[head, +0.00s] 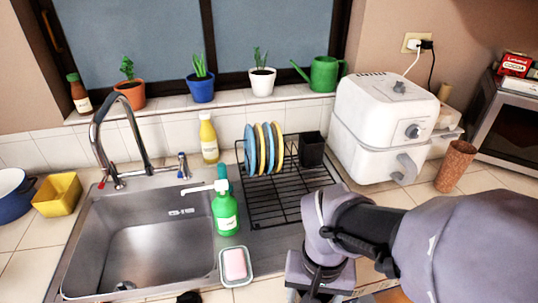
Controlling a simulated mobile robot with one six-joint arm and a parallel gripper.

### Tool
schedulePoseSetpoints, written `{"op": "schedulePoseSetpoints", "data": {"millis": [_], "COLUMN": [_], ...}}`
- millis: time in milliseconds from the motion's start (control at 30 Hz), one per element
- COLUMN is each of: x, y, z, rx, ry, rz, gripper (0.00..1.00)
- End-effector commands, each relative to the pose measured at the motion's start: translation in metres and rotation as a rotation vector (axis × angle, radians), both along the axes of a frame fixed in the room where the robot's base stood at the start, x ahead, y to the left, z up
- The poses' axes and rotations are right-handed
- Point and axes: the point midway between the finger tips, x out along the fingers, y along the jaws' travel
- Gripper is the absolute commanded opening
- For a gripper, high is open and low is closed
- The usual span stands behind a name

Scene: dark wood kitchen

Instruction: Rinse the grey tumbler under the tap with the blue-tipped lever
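The small tap with the blue-tipped lever (182,164) stands at the back right rim of the steel sink (150,235). I cannot see a grey tumbler in this view. My arm comes in from the right and its wrist runs off the bottom edge, right of the sink. My gripper's fingers are out of view, so I cannot see whether it holds anything.
A green pump bottle (226,212) and a soap dish with pink soap (235,265) stand at the sink's right edge. Behind are a yellow bottle (208,140) and a rack (285,205) with plates and a black holder (311,150). The sink basin looks empty.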

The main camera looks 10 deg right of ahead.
Motion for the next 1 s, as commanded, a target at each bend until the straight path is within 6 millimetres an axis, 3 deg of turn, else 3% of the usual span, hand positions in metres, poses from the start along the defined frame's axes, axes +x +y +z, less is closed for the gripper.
{"op": "schedulePoseSetpoints", "data": {"millis": [33, 167, 200, 300, 400, 600, 767, 1000], "x": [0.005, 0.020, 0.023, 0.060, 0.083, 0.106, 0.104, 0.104], "y": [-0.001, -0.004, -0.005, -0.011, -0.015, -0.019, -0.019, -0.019], "z": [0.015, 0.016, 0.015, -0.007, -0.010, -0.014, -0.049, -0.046], "rx": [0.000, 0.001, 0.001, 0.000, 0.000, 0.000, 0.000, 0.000], "ry": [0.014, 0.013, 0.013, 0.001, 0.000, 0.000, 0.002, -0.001], "rz": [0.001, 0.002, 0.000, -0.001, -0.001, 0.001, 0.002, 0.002], "gripper": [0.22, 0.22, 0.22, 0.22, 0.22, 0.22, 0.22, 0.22]}}
